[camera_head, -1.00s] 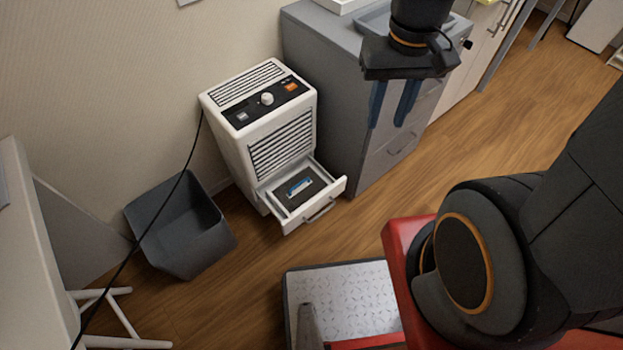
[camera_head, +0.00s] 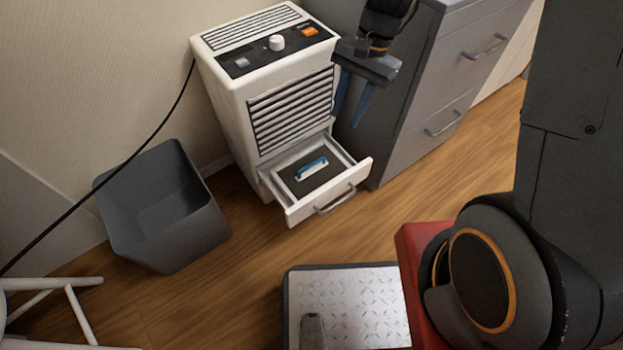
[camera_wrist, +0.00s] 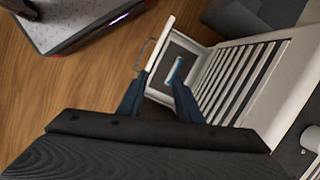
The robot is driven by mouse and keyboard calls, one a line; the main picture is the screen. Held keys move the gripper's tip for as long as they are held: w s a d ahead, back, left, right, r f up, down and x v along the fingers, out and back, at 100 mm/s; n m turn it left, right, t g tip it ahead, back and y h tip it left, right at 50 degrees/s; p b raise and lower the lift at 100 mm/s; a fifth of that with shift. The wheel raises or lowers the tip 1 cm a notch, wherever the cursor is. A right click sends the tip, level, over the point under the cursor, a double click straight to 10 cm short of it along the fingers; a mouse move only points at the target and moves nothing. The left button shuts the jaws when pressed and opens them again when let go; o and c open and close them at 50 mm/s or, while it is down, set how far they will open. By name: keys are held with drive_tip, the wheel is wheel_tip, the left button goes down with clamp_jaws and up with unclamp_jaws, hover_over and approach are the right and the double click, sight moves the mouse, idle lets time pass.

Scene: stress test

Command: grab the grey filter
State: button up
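The grey filter (camera_head: 329,187) is a dark grey panel with a pale frame, lying in the pulled-out drawer (camera_head: 350,185) of a white appliance. A blue and white handle (camera_head: 312,168) stands up from its middle. In the wrist view the filter (camera_wrist: 187,58) and its handle (camera_wrist: 174,72) show beyond the fingers. My gripper (camera_head: 351,112) is open and empty, with blue fingers pointing down. It is above and to the right of the drawer, apart from the filter. The wrist view shows a clear gap between the fingers (camera_wrist: 159,82).
The white appliance (camera_head: 233,88) stands against the wall, with a cable running off left. A grey cabinet (camera_head: 425,85) stands close on the right. A grey bin (camera_head: 165,225) stands left of the drawer. Wooden floor (camera_head: 250,260) is clear in front.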

sight(314, 163)
drive_tip(key=shift+w+a+f+m+g+y+b, duration=0.2)
drive_tip(key=shift+w+a+f+m+b, duration=0.7)
drive_tip(key=shift+f+b, duration=2)
drive_tip(key=shift+w+a+f+m+g+y+b, duration=0.2)
drive_tip(key=shift+w+a+f+b, duration=1.1)
drive_tip(key=shift+f, duration=3.35)
drive_tip(key=shift+w+a+f+m+y+b, duration=0.3)
drive_tip(key=shift+w+a+f+m+b, duration=1.2)
drive_tip(key=shift+f, duration=2.25)
drive_tip(key=shift+n, duration=0.7)
drive_tip(key=shift+s+f+b, duration=0.35)
drive_tip(key=shift+f+b, duration=0.35)
drive_tip(key=shift+f, duration=0.1)
drive_tip(key=shift+s+f+b, duration=0.35)
drive_tip(key=shift+f+b, duration=0.3)
drive_tip(key=shift+f, duration=0.15)
drive_tip(key=shift+s+f+b, duration=0.35)
drive_tip(key=shift+f+b, duration=0.35)
drive_tip(key=shift+f, duration=0.1)
drive_tip(key=shift+r, duration=0.1)
drive_tip(key=shift+c, duration=0.5)
clamp_jaws()
